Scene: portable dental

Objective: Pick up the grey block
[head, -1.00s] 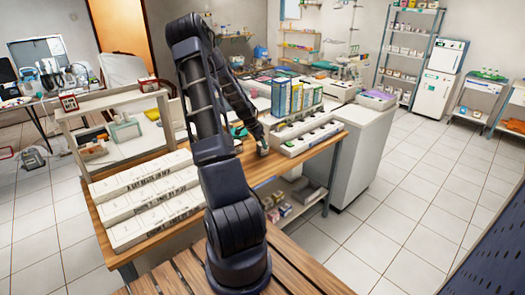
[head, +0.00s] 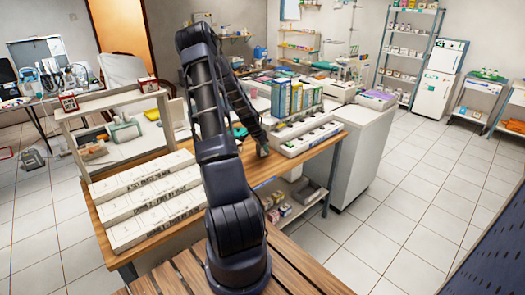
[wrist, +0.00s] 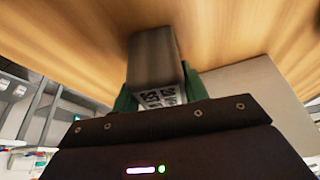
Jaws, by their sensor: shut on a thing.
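The grey block (wrist: 152,58) is between the green fingers of my gripper (wrist: 160,90) in the wrist view, with a printed black-and-white pattern on its near end. The fingers are shut on its sides. The wooden table top (wrist: 225,30) fills the upper part of this view; whether the block touches it or is just clear of it I cannot tell. In the head view my gripper (head: 263,151) is low over the table, just left of the white tray's front end. The block is too small and hidden to make out there.
A white divided tray (head: 306,138) lies right of my gripper, with upright coloured boxes (head: 290,97) behind it. Long white labelled boxes (head: 145,190) lie at the table's left. Bare wood shows in front of my gripper.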

